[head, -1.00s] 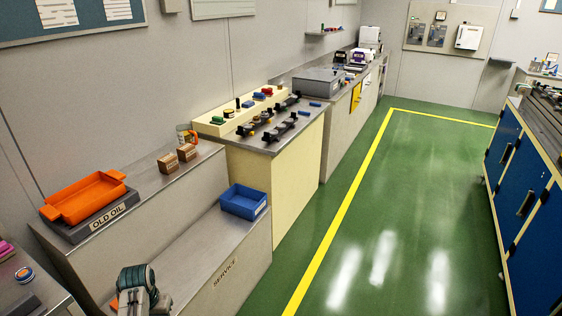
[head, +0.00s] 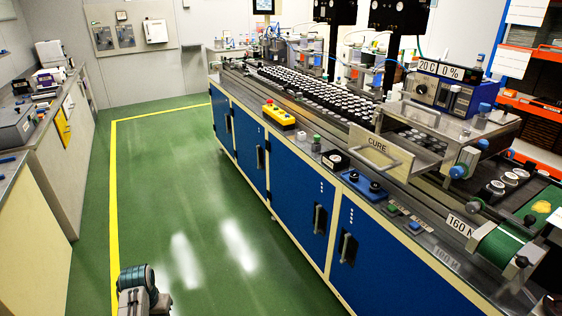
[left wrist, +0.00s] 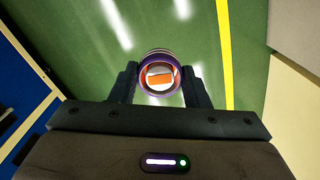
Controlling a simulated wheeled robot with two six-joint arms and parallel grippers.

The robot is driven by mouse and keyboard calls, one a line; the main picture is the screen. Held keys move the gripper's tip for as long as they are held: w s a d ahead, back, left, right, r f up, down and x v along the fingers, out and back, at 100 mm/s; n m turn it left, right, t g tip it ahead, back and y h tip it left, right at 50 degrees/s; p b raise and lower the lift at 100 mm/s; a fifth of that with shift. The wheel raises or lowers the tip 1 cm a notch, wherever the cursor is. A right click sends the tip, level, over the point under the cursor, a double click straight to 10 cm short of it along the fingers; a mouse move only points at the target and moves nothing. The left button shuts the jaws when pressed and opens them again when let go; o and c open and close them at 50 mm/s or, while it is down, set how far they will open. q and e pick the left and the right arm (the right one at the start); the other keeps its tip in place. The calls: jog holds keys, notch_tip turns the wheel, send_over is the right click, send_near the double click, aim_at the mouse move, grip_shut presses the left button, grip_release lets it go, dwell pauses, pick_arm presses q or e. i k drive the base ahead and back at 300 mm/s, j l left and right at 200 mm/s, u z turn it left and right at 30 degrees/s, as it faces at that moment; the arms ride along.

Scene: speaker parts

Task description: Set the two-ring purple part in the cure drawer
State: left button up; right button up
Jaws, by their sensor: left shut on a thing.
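In the left wrist view my left gripper (left wrist: 160,80) is shut on the purple part (left wrist: 160,56), a round piece with a dark purple rim. White and orange show inside its ring. I look at it end-on, so I cannot tell both rings apart. It is held above the green floor. In the head view the cure drawer (head: 378,148) is on the right-hand bench, with a cream front marked CURE and a bar handle. It looks pulled out, with its tray showing behind the front. My right gripper is not in view.
The long bench with blue doors (head: 295,190) runs along the right. A yellow button box (head: 279,115) and a blue two-knob box (head: 364,186) sit near its edge. A roller unit (head: 500,245) stands nearer me. The green floor (head: 190,230) between the benches is clear.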

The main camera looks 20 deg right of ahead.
aim_at(402, 158)
jog(key=i+j+z, duration=0.1)
jog(key=z, duration=0.35)
jog(key=j+z, duration=0.1)
jog(key=z, duration=0.4)
jog(key=i+j+z, duration=0.1)
jog(key=z, duration=0.35)
jog(key=j+z, duration=0.2)
jog(key=z, duration=0.25)
